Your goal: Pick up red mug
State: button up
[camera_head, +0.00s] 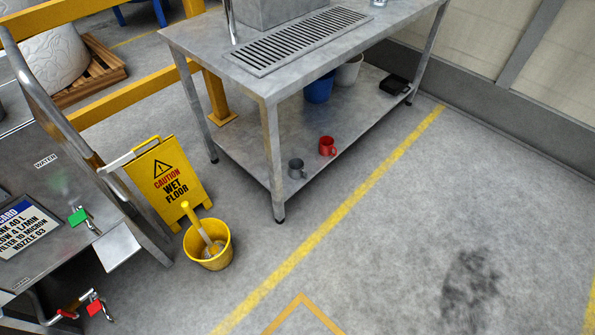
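The red mug (326,146) stands upright on the lower shelf (246,148) of the metal table, close to the shelf's front edge. Its handle points to the right. A grey mug (296,168) stands beside it, to the left and nearer the table's front leg. The two mugs are apart. My gripper is not in view.
A blue bucket (319,88), a white bucket (349,72) and a black box (394,85) sit farther along the shelf. The tabletop (232,42) overhangs it. A yellow bucket (208,244) and wet-floor sign (168,182) stand left. Floor at right is clear.

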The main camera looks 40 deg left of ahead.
aim_at(326, 147)
jog(key=i+u, duration=0.15)
jog(key=u, duration=0.25)
jog(key=i+u, duration=0.2)
jog(key=u, duration=0.15)
jog(key=i+l+u, duration=0.15)
jog(key=i, duration=0.3)
jog(key=i+l+u, duration=0.2)
jog(key=i, duration=0.25)
jog(key=i+l+u, duration=0.15)
jog(key=i+l, duration=0.15)
jog(key=i, duration=0.15)
jog(key=i+l, duration=0.3)
jog(key=i, duration=0.2)
jog(key=i+l, duration=0.35)
jog(key=i+j, duration=0.05)
jog(key=i, duration=0.05)
